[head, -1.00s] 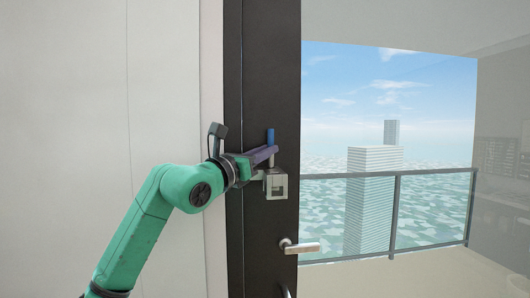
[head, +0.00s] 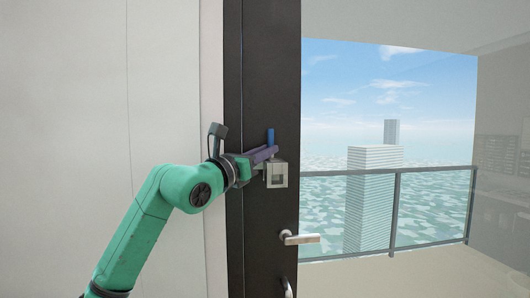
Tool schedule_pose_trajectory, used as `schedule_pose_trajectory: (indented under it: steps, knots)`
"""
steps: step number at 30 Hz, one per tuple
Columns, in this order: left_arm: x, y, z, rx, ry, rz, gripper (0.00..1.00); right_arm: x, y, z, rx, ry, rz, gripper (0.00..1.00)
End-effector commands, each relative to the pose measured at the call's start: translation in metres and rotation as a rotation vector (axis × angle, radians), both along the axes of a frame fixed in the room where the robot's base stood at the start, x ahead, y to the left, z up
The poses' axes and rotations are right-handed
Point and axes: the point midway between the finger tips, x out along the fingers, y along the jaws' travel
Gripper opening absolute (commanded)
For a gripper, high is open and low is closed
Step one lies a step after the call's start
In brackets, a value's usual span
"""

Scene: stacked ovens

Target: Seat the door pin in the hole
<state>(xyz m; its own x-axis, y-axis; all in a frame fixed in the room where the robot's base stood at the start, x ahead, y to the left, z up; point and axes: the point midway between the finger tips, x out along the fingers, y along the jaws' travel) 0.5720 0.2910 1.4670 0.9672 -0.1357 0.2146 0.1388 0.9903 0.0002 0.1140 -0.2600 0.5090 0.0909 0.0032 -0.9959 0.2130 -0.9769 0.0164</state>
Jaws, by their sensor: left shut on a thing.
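The door pin (head: 270,136) has a blue upper part and stands upright at the dark door. My left gripper (head: 266,153), with purple fingers, reaches in from the left and is shut on the pin. The blue top sticks up above the fingers. A grey square bracket (head: 278,174) with a square opening is on the door, just below and right of the fingertips. The pin's lower end is hidden by the fingers and bracket, so I cannot tell whether it is in a hole. My right gripper is not in view.
The dark door (head: 262,60) carries a metal lever handle (head: 300,238) below the bracket. A pale wall (head: 100,80) stands to the left. Right of the door is an open balcony with a railing (head: 395,215).

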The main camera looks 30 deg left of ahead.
Motion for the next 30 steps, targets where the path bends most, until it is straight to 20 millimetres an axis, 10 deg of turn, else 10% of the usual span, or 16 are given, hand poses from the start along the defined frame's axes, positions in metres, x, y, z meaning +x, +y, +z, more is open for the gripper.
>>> schedule_pose_trajectory:
  steps: [30]
  knots:
    - [0.000,0.000,0.036,0.000,-0.001,0.000,0.00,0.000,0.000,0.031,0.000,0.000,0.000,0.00]
